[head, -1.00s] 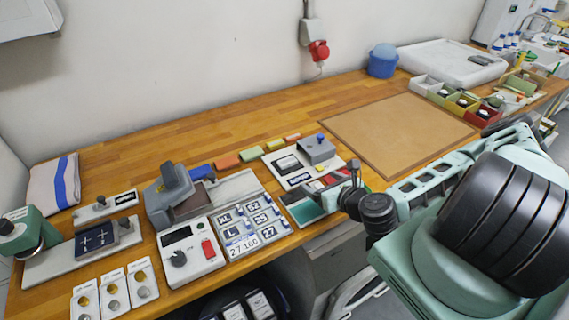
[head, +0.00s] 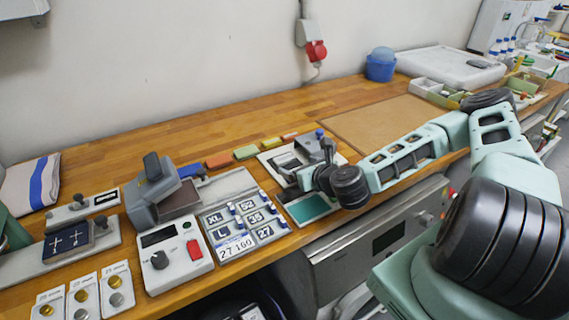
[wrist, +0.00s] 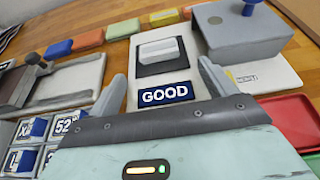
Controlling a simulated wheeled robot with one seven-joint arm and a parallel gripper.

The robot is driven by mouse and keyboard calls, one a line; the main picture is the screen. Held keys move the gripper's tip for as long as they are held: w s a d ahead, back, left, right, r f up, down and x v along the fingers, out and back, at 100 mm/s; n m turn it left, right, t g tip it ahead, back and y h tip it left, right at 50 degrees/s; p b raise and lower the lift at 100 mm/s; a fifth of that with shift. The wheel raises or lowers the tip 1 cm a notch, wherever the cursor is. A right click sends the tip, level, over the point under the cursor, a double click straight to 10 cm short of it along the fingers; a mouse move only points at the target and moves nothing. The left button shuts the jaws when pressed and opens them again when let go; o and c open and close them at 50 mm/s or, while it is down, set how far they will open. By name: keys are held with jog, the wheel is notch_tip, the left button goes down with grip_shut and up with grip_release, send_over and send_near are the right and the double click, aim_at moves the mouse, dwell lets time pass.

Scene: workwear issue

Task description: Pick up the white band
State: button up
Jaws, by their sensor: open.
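The white band shows in the wrist view as a small whitish block (wrist: 160,49) on a dark square pad. It sits on a pale plate (wrist: 118,62) above a blue label reading "GOOD" (wrist: 165,93). My gripper (wrist: 162,70) is open and empty. Its two fingers point toward the block, one to each side, and the block lies beyond the fingertips; I see no contact. In the head view my gripper (head: 306,168) is low over the plate's near side and partly hides what lies there.
A grey box with a blue knob (wrist: 240,30) stands close right of the block. A red tray (wrist: 290,118) is at the lower right. Several coloured blocks (head: 246,152) line the plate's back left. A label tray (head: 243,225) lies left. A brown mat (head: 350,125) is clear.

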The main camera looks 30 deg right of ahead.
aim_at(286, 159)
jog(key=x, duration=0.1)
jog(key=p+x, duration=0.1)
jog(key=x, duration=0.1)
jog(key=p+x, duration=0.1)
jog(key=shift+w+a+r, duration=0.1)
jog(key=shift+w+r, duration=0.1)
jog(key=shift+w, duration=0.2)
jog(key=shift+w+f, duration=0.3)
jog(key=shift+w, duration=0.1)
jog(key=c, duration=1.1)
jog(key=shift+c, duration=0.2)
jog(key=shift+r, duration=0.15)
